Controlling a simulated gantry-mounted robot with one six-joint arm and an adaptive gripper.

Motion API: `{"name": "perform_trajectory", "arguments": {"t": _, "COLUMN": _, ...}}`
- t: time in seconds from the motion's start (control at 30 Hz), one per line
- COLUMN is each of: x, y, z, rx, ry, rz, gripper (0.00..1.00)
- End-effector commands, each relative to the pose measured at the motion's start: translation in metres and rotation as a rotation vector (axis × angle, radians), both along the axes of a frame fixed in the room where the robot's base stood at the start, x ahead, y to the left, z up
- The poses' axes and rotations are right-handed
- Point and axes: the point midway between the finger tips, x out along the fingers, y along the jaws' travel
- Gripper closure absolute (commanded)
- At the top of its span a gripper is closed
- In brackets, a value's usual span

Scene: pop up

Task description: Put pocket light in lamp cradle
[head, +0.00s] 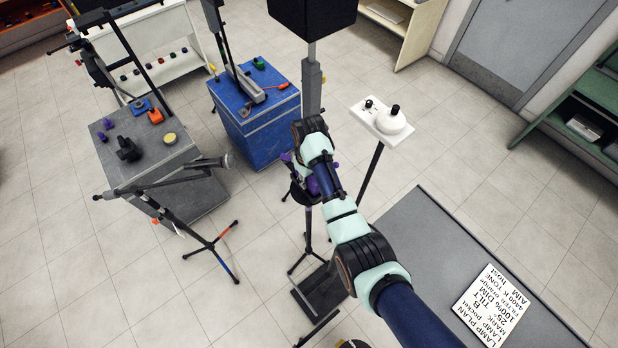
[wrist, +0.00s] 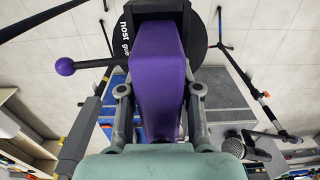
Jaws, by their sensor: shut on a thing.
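My gripper (wrist: 161,92) is shut on a long purple block (wrist: 160,50), with one grey finger on each side. I take this for the pocket light, but no label shows on it. Just past it is a black round plate (wrist: 134,24) with white "host" lettering, which tops a stand. A purple ball knob on a rod (wrist: 65,67) sticks out to the left. The block overlaps the plate in view; I cannot tell whether they touch. In the head view my wrist mostly hides the stand's top, and some purple (head: 313,186) shows beside it. The cradle itself is not clearly visible.
A grey cart (head: 165,175) and a blue cart (head: 262,130) stand to the left. A microphone on a boom (head: 225,161) lies left of my gripper. A white shelf on a post (head: 382,122) stands to the right. A lamp plan card (head: 491,306) lies on the grey table (head: 440,245).

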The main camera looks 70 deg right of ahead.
Motion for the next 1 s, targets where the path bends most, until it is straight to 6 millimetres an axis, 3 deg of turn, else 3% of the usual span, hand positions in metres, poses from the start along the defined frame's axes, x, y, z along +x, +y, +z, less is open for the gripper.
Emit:
{"name": "perform_trajectory", "arguments": {"t": 0.03, "x": -0.003, "y": 0.003, "z": -0.014, "rx": 0.005, "ry": 0.004, "rz": 0.0, "gripper": 0.62}}
{"name": "perform_trajectory", "arguments": {"t": 0.17, "x": -0.003, "y": 0.003, "z": -0.015, "rx": 0.007, "ry": 0.005, "rz": 0.0, "gripper": 0.42}}
{"name": "perform_trajectory", "arguments": {"t": 0.83, "x": -0.002, "y": 0.002, "z": -0.009, "rx": 0.004, "ry": 0.002, "rz": 0.0, "gripper": 0.42}}
{"name": "perform_trajectory", "arguments": {"t": 1.0, "x": -0.001, "y": 0.001, "z": 0.01, "rx": 0.0, "ry": 0.0, "rz": 0.0, "gripper": 0.42}}
